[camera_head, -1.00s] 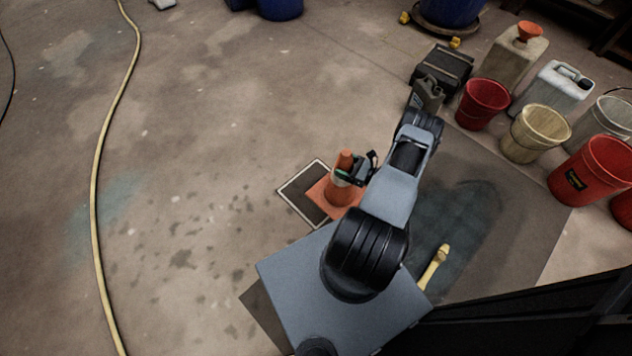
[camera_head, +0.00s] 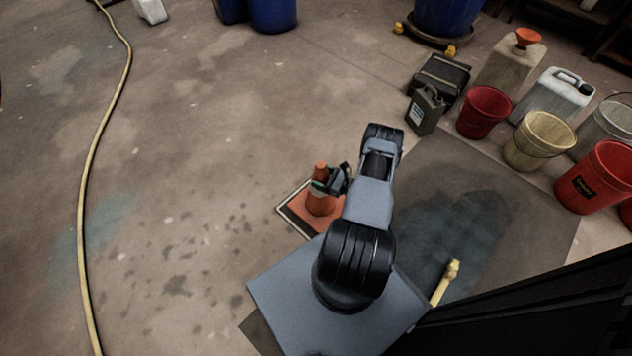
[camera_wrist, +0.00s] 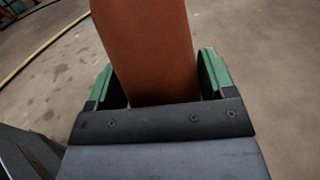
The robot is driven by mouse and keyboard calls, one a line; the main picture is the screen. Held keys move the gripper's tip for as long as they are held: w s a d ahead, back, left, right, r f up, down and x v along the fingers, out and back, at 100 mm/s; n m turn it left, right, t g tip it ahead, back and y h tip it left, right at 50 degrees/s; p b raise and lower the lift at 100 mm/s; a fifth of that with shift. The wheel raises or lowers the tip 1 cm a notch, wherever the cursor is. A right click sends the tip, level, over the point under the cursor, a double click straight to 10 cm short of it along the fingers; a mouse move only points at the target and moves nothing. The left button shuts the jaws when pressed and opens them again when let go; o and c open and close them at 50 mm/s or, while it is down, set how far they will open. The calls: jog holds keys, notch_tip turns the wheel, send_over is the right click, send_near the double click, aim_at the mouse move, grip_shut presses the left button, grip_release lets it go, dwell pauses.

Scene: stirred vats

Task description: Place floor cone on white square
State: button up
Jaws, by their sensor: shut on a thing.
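The orange floor cone (camera_head: 321,202) stands upright, its square base over the white-outlined square (camera_head: 291,222) on the floor. The square's white outline shows along the left and lower left of the base; its right side is hidden by the cone and my arm. My gripper (camera_head: 332,184) is shut on the cone's upper part from the right. In the wrist view the cone (camera_wrist: 148,45) rises between the two green-padded fingers of my gripper (camera_wrist: 158,88). I cannot tell whether the base touches the floor.
A yellow hose (camera_head: 92,165) lies along the floor at left. A dark jerrycan (camera_head: 425,110), a black case (camera_head: 441,76), a red bucket (camera_head: 484,107) and a cream bucket (camera_head: 538,140) stand at right. A yellow object (camera_head: 445,282) lies on the dark mat (camera_head: 530,215). The floor left of the square is clear.

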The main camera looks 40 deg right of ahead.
jog(key=f+b, duration=0.1)
jog(key=w+f+b, duration=0.1)
jog(key=f, duration=0.1)
jog(key=f+b, duration=0.1)
jog(key=f, duration=0.1)
jog(key=shift+w+a, duration=0.25)
jog(key=shift+b, duration=0.3)
jog(key=o, duration=1.4)
